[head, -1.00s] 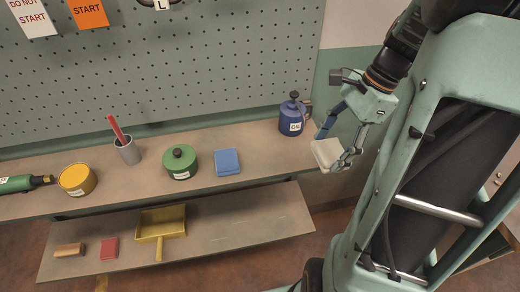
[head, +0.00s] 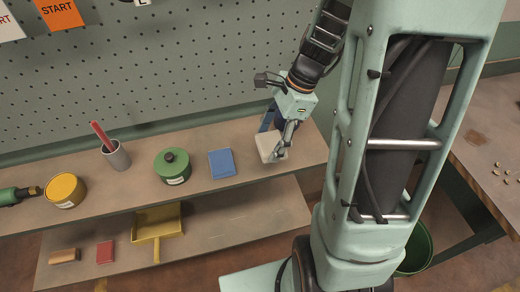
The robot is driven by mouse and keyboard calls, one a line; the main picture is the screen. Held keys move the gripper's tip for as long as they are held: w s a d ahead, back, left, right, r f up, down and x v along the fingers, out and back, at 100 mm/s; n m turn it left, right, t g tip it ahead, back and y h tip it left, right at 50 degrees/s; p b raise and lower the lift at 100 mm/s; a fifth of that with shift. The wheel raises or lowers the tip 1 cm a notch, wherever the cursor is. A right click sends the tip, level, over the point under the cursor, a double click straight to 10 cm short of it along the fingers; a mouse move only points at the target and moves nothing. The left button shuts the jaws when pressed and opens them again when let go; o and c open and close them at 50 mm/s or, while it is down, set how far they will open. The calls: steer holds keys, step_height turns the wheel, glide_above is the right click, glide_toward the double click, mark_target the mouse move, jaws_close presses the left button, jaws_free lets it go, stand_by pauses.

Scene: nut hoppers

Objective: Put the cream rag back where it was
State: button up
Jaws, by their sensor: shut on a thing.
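The cream rag (head: 268,147) is a folded pale square in the head view. My gripper (head: 279,150) is shut on it, with the fingers at its right side. The rag is over the right part of the upper shelf (head: 215,195), right of the blue folded cloth (head: 222,163). I cannot tell whether it touches the shelf. The blue lidded pot seen earlier is mostly hidden behind my gripper and the rag.
On the upper shelf stand a green lidded pot (head: 173,166), a grey cup (head: 116,155) with a red handle, and a yellow tin (head: 65,190). A yellow dustpan (head: 157,224) lies on the lower shelf. A green bin (head: 416,250) and another table (head: 490,130) are at right.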

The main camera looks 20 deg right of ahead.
mark_target(275, 138)
steer(key=shift+w+a+f, duration=0.25)
steer(key=shift+a+f, duration=0.2)
steer(key=shift+f, duration=0.15)
steer(key=shift+w+a+f, duration=0.2)
steer(key=shift+a+f, duration=0.2)
steer(key=shift+f, duration=0.15)
steer(key=shift+d+x, duration=0.15)
steer(key=shift+x, duration=0.8)
steer(key=shift+d+x, duration=0.15)
steer(key=shift+x, duration=0.8)
steer(key=shift+w+f, duration=0.1)
steer(key=shift+f, duration=0.05)
steer(key=shift+f, duration=0.1)
steer(key=o, duration=1.5)
steer(key=shift+o, duration=0.2)
steer(key=v, duration=1.2)
steer(key=shift+d, duration=0.1)
